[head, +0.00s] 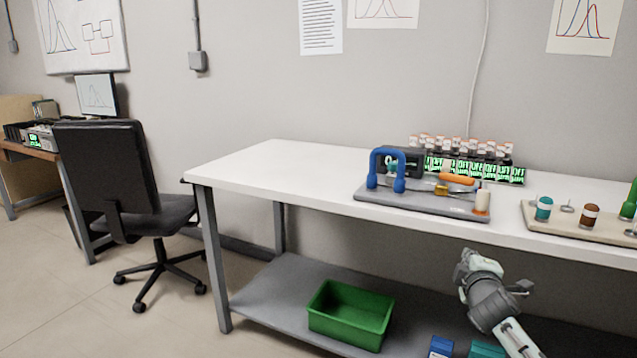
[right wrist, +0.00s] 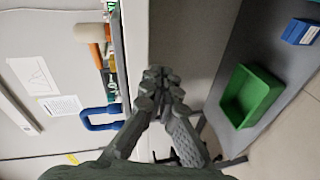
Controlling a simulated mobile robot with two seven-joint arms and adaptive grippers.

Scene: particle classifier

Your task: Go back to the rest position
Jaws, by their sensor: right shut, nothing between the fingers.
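My right gripper (head: 468,262) is in front of the white table's front edge, at the right of the head view. In the right wrist view its fingertips (right wrist: 158,78) are together, with nothing held between them. My left gripper is in neither view. The white table (head: 275,165) carries a grey board (head: 428,207) with a blue arched handle (head: 388,160) and an orange-handled tool (head: 457,179). The gripper is apart from these things.
A lower shelf (head: 262,291) holds a green bin (head: 350,314) and blue boxes (head: 441,347). A beige board (head: 590,226) with small coloured cylinders lies at the table's right. A black office chair (head: 107,170) stands at left. The table's left part is clear.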

